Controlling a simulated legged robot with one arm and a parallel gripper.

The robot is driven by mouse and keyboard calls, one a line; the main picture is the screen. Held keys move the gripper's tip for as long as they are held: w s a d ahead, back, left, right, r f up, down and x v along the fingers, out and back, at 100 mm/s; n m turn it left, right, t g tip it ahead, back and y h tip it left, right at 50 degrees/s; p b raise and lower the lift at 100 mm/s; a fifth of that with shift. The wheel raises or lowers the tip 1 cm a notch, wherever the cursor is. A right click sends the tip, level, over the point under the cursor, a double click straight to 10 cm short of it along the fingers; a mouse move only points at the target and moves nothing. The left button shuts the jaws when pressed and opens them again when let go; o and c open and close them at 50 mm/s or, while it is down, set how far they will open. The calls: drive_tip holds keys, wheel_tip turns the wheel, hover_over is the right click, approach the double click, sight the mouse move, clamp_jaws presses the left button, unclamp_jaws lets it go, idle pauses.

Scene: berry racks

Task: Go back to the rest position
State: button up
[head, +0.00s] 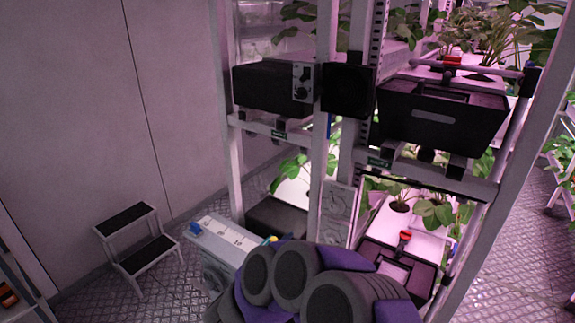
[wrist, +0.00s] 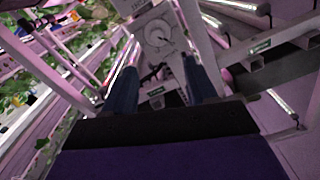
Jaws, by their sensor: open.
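My gripper (wrist: 160,66) shows in the wrist view. Its two dark blue fingers stand apart, with nothing held between them. Beyond the fingers is a grey panel with a round dial (wrist: 158,36), apart from them. In the head view my purple and grey arm is folded low at the bottom centre, in front of the rack; the gripper's fingers cannot be made out there.
A metal rack (head: 325,150) with plants and black bins (head: 440,116) stands close ahead. A white box (head: 218,240) is left of my arm. A step stool (head: 138,247) stands by the wall. Open grating floor (head: 520,260) lies at the right.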

drive_tip(key=w+a+r+n+y+b, duration=0.2)
drive_tip(key=w+a+n+y, duration=0.15)
drive_tip(key=a+y, duration=0.6)
drive_tip(key=s+a+n+g+y+b, duration=0.1)
drive_tip(key=s+n+g+y+b, duration=0.1)
drive_tip(key=s+n+g+y, duration=0.45)
drive_tip(key=s+d+f+g+h+b, duration=0.1)
drive_tip(key=s+d+f+g+h, duration=0.1)
drive_tip(key=s+d, duration=0.5)
drive_tip(key=s+d+f+g+h+b, duration=0.1)
drive_tip(key=s+d, duration=0.6)
drive_tip(key=s, duration=1)
drive_tip(key=s+d+f+g+h+b, duration=0.1)
drive_tip(key=s+d+f+g+h, duration=0.1)
drive_tip(key=s+d+f+g, duration=0.2)
drive_tip(key=s+d+g, duration=0.3)
drive_tip(key=s, duration=0.5)
drive_tip(key=shift+d+f+n+h, duration=0.2)
drive_tip(key=shift+f+n+h, duration=0.1)
drive_tip(key=shift+f+h, duration=0.1)
